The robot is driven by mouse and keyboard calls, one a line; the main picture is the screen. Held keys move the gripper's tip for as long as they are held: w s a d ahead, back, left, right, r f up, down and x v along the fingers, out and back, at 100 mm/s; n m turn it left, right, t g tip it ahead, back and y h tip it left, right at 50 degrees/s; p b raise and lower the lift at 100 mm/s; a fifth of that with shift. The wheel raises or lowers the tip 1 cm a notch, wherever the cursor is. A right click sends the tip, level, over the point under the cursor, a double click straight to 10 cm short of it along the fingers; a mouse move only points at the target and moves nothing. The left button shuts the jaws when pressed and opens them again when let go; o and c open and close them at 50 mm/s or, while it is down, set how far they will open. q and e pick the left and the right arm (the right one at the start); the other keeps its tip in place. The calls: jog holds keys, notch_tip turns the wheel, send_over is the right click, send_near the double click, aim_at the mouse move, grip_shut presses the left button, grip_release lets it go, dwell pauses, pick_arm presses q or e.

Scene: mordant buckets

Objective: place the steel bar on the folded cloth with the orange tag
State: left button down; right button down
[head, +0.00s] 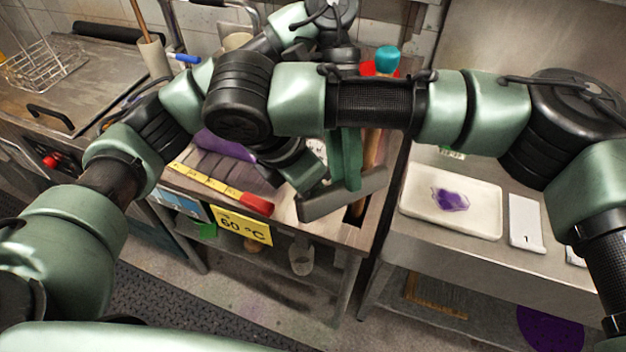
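My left gripper (345,190) is over the right part of the steel counter, partly hidden by my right arm. A grey bar-shaped piece crosses its lower end. A folded grey and purple cloth (226,148) lies on the counter to the left, partly covered by my arms. No orange tag shows on it.
A yellow strip with a red end (256,203) lies along the counter's front edge, above a yellow "60 °C" sign (243,227). A white tray with a purple stain (417,203) and a white card (525,222) lie on the right counter. A gap separates the counters. My arms cross closely.

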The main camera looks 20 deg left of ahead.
pick_arm(q)
jog(key=c, duration=1.3)
grip_release()
jog(key=shift+s+d+r, duration=0.15)
jog(key=shift+d, duration=0.05)
jog(key=shift+o, duration=0.5)
jog(key=shift+a, duration=0.1)
